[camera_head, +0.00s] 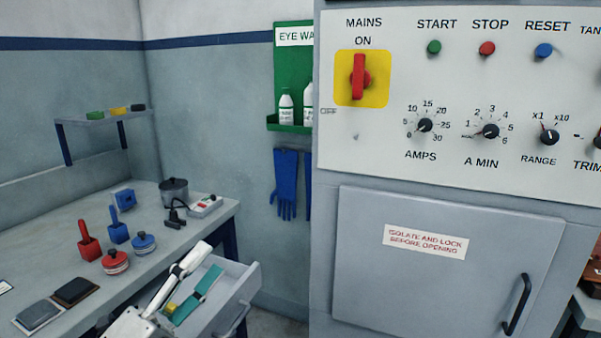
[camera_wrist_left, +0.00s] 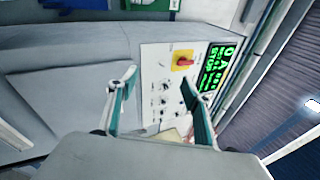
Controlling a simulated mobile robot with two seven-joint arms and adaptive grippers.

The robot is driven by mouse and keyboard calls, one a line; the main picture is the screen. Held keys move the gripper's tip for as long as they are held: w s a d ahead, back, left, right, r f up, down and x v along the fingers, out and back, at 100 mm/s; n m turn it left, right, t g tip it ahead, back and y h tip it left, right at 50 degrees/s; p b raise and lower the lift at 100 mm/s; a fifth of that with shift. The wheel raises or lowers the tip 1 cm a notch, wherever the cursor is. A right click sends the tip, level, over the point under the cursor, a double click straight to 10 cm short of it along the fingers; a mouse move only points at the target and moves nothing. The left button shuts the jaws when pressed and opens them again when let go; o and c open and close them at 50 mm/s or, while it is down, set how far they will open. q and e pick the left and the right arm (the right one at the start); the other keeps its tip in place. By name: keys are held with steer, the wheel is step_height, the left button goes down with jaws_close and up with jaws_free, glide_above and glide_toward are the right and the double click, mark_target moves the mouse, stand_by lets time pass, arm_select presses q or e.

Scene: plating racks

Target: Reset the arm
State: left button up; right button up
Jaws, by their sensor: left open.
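My left gripper (camera_head: 210,258) reaches up from the bottom of the head view, in front of the bench and an open drawer. The panel (camera_head: 460,95) fills the upper right of the head view, with a red mains switch (camera_head: 359,77) on a yellow plate. My right gripper is not in view.
The drawer (camera_head: 246,281) juts out beside my left gripper. The grey cabinet door (camera_head: 440,285) with a black handle is closed. Blue gloves (camera_head: 287,185) hang behind.

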arm_select(q)
steer(key=s+a+f+n+g+y, duration=0.2)
steer(key=a+f+n+y, duration=1.1)
steer(key=a+n+y, duration=0.2)
steer(key=s+a+f+n+g+y, duration=0.1)
steer(key=s+a+f+n+g, duration=0.1)
steer(key=s+f+g, duration=0.55)
steer(key=s+a+f+n+g, duration=0.3)
steer(key=s+f, duration=0.7)
steer(key=f, duration=0.2)
steer(key=w+d+f+n+t+h, duration=0.1)
steer(key=d+f+t+h, duration=0.3)
steer(key=d+f, duration=0.9)
steer(key=d+n+h, duration=0.1)
steer(key=d+h, duration=0.1)
steer(key=d, duration=0.1)
steer(key=shift+w+d+f+n+h, duration=0.25)
steer(key=shift+w+f+n+h, duration=0.05)
steer(key=shift+w+h, duration=0.1)
